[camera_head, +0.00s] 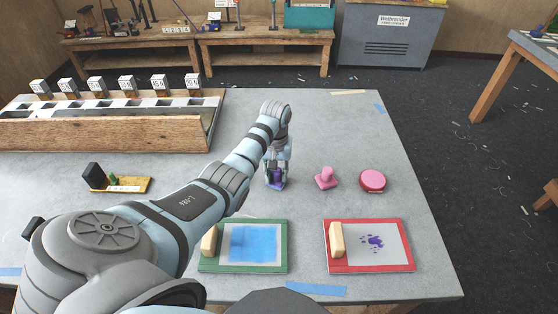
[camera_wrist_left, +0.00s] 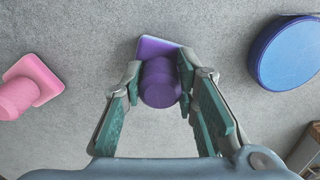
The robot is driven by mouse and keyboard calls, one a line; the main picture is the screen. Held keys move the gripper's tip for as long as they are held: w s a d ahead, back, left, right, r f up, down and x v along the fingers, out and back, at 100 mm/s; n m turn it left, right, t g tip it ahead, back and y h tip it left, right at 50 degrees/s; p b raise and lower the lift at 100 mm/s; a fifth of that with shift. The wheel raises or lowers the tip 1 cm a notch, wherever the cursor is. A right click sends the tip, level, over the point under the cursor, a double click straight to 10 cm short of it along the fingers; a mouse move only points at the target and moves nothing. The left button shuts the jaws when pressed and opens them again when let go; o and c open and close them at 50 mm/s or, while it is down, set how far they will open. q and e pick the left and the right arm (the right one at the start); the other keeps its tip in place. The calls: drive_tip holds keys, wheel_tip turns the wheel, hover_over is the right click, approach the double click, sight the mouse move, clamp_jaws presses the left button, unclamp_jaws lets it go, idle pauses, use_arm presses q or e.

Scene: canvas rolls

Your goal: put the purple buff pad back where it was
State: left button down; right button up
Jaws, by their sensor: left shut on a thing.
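The purple buff pad (camera_head: 275,185) has a flat square base and a round knob. My left gripper (camera_head: 277,170) is shut on its knob, and the base is low over or on the grey table; I cannot tell if it touches. In the left wrist view, the fingers (camera_wrist_left: 160,75) pinch the sides of the purple pad's knob (camera_wrist_left: 160,92), with the base beyond them. A pink pad (camera_head: 325,178) stands on the table to the right, apart from the gripper; it also shows in the wrist view (camera_wrist_left: 28,85). My right gripper is not in view.
A round blue tin (camera_wrist_left: 288,50) shows in the wrist view. A green-framed board (camera_head: 284,250) and a red-framed board (camera_head: 411,250) lie nearer. A long wooden rack (camera_head: 100,134) stands at the left.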

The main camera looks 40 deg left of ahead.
use_arm(q)
drive_tip(key=shift+r, duration=0.15)
drive_tip(key=c, duration=1.3)
unclamp_jaws()
wheel_tip(320, 180, up, 12)
drive_tip(key=p, duration=0.3)
